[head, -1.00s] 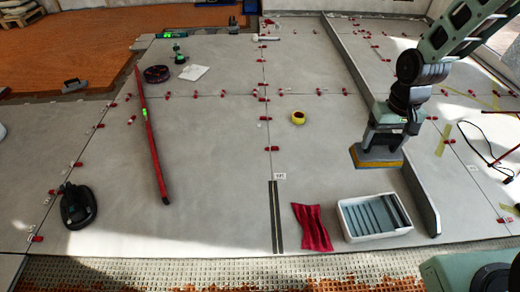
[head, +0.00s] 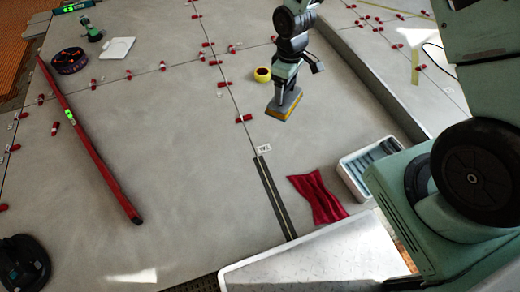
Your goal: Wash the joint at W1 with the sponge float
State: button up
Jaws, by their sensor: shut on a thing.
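My gripper (head: 285,84) is shut on the sponge float (head: 284,106), which has a grey body and a yellow sponge face underneath. The float is right of the tile joint line and beyond the W1 label; I cannot tell whether it touches the floor. The small white W1 label (head: 264,149) lies at the far end of a dark strip with a pale line along its middle (head: 274,196). This strip marks the joint and runs toward the bottom of the view. Nothing covers most of its length.
A red cloth (head: 317,198) and a white wash tray (head: 357,176) lie right of the joint, the tray partly hidden by my body. A red level (head: 95,150) lies left. Red clips dot the joints.

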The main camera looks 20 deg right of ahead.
jog(key=a+f+n+b, duration=0.2)
jog(key=f+b, duration=0.5)
jog(key=f, duration=0.4)
jog(key=w+a+f+n+b, duration=0.1)
jog(key=f+n+b, duration=0.3)
jog(key=f+b, duration=0.4)
jog(key=w+a+f+n+b, duration=0.1)
jog(key=a+f+n+b, duration=0.3)
jog(key=f, duration=1.2)
jog(key=b, duration=0.3)
jog(key=shift+w, duration=0.1)
